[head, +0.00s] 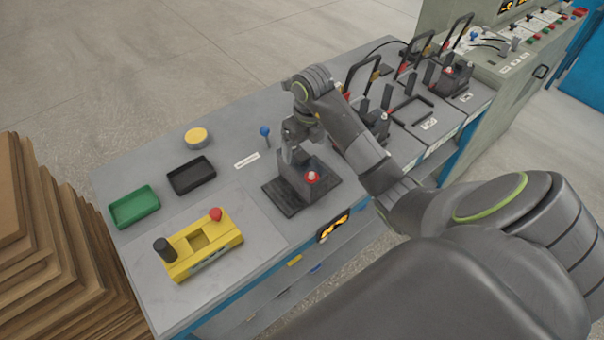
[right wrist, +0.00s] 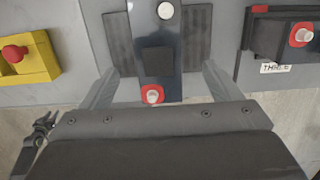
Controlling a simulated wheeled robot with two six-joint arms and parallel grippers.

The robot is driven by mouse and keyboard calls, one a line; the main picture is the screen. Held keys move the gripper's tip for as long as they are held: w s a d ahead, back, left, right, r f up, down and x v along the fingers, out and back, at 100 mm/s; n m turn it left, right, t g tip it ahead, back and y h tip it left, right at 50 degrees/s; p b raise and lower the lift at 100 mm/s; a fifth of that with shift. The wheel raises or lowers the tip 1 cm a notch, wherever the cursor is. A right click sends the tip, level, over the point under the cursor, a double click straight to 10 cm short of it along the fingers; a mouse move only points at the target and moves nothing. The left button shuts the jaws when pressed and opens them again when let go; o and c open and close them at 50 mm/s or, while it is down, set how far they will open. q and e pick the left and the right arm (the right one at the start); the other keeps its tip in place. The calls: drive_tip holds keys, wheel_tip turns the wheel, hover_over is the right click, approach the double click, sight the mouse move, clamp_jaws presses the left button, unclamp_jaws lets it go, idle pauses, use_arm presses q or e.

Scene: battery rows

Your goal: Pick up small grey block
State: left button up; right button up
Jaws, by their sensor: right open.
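A small dark grey square block (right wrist: 158,60) sits on the dark upright fixture (right wrist: 140,20) in the right wrist view, between a white round button and a red-ringed one. My right gripper (right wrist: 160,72) is open, with one finger on each side of the fixture and apart from the block. In the head view my right gripper (head: 291,152) hangs over the fixture (head: 312,186), and I cannot make out the block there. My left gripper is not seen.
A yellow control box (head: 203,248) with a red knob stands left on the bench (head: 150,170). Green (head: 134,207) and black (head: 191,176) trays lie behind it. A blue-topped lever (head: 265,132) stands near my gripper. Several handled units line the bench at right; stacked boards (head: 60,250) stand left.

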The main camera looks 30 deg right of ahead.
sight(303, 156)
drive_tip(key=f+b, duration=0.2)
drive_tip(key=f, duration=0.1)
drive_tip(key=shift+w+f, duration=0.2)
drive_tip(key=shift+f, duration=0.1)
drive_tip(key=shift+a+f+p, duration=0.1)
drive_tip(key=shift+f+p, duration=0.2)
drive_tip(key=shift+f, duration=0.15)
wheel_tip(303, 156, down, 4)
drive_tip(key=shift+w+r+p, duration=0.1)
drive_tip(key=shift+r+p, duration=0.15)
drive_tip(key=shift+p, duration=0.4)
drive_tip(key=shift+w+f, duration=0.15)
drive_tip(key=shift+f, duration=0.35)
clamp_jaws()
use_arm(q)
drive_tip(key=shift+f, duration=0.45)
use_arm(e)
drive_tip(key=shift+w+r, duration=0.15)
drive_tip(key=shift+r, duration=0.05)
